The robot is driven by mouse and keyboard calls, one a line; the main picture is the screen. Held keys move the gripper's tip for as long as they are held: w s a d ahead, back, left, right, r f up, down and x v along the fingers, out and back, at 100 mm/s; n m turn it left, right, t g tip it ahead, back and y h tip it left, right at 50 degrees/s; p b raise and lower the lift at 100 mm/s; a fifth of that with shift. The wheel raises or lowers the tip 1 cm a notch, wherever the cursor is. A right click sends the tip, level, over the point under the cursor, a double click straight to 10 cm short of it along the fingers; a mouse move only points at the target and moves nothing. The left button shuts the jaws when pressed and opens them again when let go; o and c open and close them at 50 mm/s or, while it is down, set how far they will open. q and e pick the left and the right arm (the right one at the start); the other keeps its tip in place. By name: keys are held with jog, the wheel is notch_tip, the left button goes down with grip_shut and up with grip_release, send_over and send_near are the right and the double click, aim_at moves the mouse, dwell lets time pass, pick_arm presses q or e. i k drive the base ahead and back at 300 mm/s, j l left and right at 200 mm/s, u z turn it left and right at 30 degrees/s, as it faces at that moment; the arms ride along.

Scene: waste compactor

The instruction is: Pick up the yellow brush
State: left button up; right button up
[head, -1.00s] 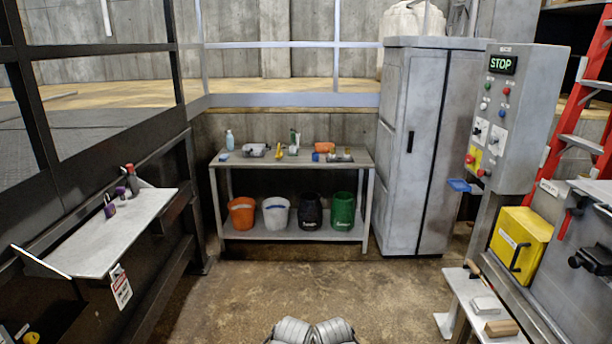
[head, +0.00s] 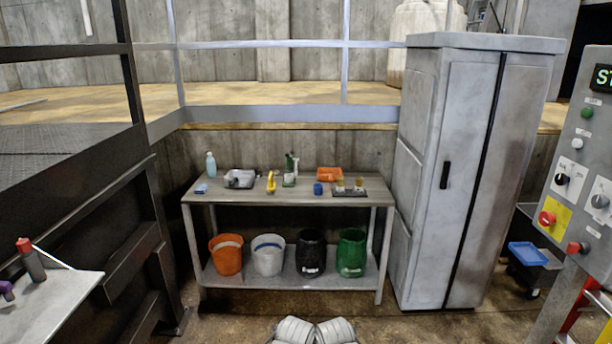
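A small yellow item (head: 271,182), which looks like the yellow brush, is on the top of the grey work table (head: 220,195) ahead of me. It is just right of a pale tray (head: 240,179) and left of a dark green bottle. It is too small to make out its bristles. Neither of my grippers is in view; only grey parts of my own body show at the bottom middle.
The table also bears a light blue bottle (head: 211,164), an orange bin (head: 329,174) and a blue cup (head: 318,188). Several buckets stand on its lower shelf. A tall grey cabinet (head: 470,180) stands right, a control panel (head: 590,160) beyond. Floor before the table is open.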

aim_at(270, 186)
jog(key=i, duration=1.5)
jog(key=i+l+u, duration=0.1)
jog(key=i, duration=1.35)
